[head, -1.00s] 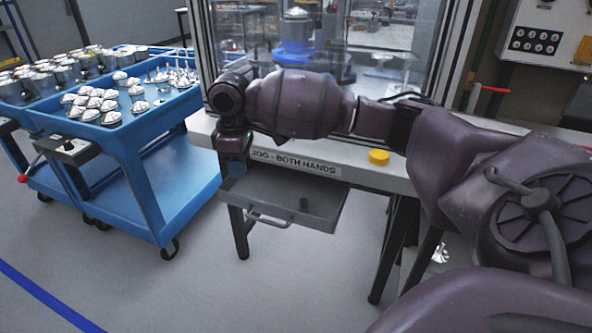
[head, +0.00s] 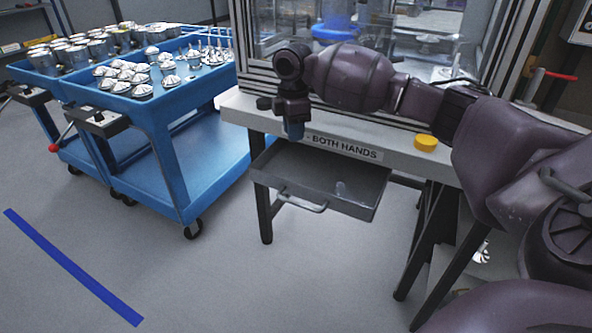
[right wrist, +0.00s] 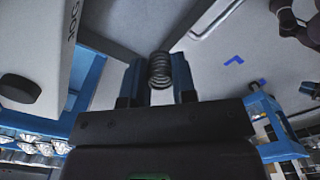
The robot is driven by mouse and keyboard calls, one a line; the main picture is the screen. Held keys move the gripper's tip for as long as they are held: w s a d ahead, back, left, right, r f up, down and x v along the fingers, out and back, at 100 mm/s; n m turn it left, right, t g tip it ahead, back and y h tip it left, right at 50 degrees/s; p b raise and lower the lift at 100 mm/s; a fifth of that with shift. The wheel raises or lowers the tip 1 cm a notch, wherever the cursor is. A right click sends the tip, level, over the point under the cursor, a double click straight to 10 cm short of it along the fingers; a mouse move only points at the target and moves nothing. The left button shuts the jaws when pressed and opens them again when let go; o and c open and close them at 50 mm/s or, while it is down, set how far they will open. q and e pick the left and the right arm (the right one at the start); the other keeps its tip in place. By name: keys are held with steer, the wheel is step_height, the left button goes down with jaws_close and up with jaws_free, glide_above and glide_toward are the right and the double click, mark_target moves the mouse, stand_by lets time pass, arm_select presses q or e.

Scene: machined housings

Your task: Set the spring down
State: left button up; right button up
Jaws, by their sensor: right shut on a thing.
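The spring (right wrist: 160,70) is a dark coil between the two fingers of my right gripper (right wrist: 159,80) in the right wrist view. The gripper is shut on it. In the head view my right gripper (head: 294,130) points down at the front edge of the white bench, above the back left part of an open grey drawer (head: 310,196). The spring cannot be made out in the head view. The drawer's handle side (right wrist: 215,18) shows beyond the fingertips in the right wrist view. My left gripper is not seen.
A yellow button (head: 425,142) sits on the bench edge (head: 400,165), right of a label (head: 345,147). A blue cart (head: 165,105) with metal parts stands at left. Open floor (head: 200,285) lies in front.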

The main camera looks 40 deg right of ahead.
step_height(320, 180, down, 7)
steer(key=shift+f+b, duration=0.1)
steer(key=shift+b, duration=0.65)
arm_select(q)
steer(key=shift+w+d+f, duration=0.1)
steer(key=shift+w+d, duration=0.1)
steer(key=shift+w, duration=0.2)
arm_select(e)
steer(key=shift+f, duration=0.25)
step_height(320, 180, down, 6)
steer(key=shift+r+b, duration=0.15)
steer(key=shift+b, duration=0.75)
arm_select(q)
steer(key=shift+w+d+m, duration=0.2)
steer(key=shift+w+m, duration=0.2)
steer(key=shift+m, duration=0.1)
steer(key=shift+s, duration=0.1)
arm_select(e)
steer(key=o, duration=0.9)
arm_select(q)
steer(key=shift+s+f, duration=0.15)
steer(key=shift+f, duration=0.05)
